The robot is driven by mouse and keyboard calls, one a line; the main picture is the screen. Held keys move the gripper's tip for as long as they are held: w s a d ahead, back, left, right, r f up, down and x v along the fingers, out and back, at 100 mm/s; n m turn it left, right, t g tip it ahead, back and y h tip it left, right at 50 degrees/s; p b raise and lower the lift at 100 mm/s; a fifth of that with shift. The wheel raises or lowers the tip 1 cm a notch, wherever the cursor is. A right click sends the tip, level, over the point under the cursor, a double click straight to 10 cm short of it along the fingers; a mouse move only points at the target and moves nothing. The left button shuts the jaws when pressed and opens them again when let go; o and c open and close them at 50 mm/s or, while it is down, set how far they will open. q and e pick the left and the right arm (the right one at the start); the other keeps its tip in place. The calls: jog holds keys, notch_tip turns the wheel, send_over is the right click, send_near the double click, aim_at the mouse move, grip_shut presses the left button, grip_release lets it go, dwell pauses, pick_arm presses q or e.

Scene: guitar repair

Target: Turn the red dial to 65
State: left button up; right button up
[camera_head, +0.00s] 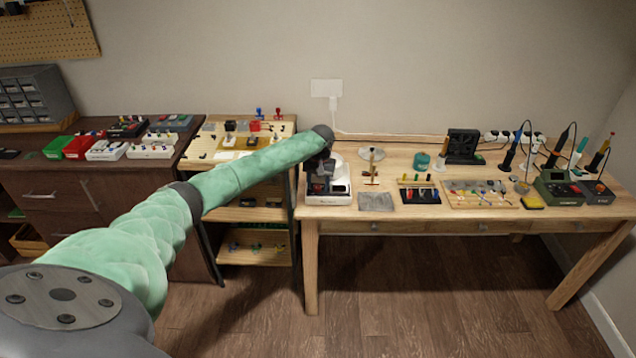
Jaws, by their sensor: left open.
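My left arm, in a green sleeve, reaches from the lower left to the left end of the light wooden table. My left gripper (319,172), dark and small, points down over a white device (330,198) there and is open. It hides much of the device's upper part. I cannot tell whether the gripper touches the device. I cannot make out a red dial or any scale reading clearly; it may be hidden behind the gripper or too small. My right gripper is not in view.
A grey cloth (376,201) lies right of the device. A black tray (420,196), a teal pot (421,161) and a dark green soldering station (562,190) stand further right. A small shelf (256,258) and a dark cabinet (60,185) stand left. The floor in front is clear.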

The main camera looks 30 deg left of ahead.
pick_arm(q)
jog(key=c, duration=1)
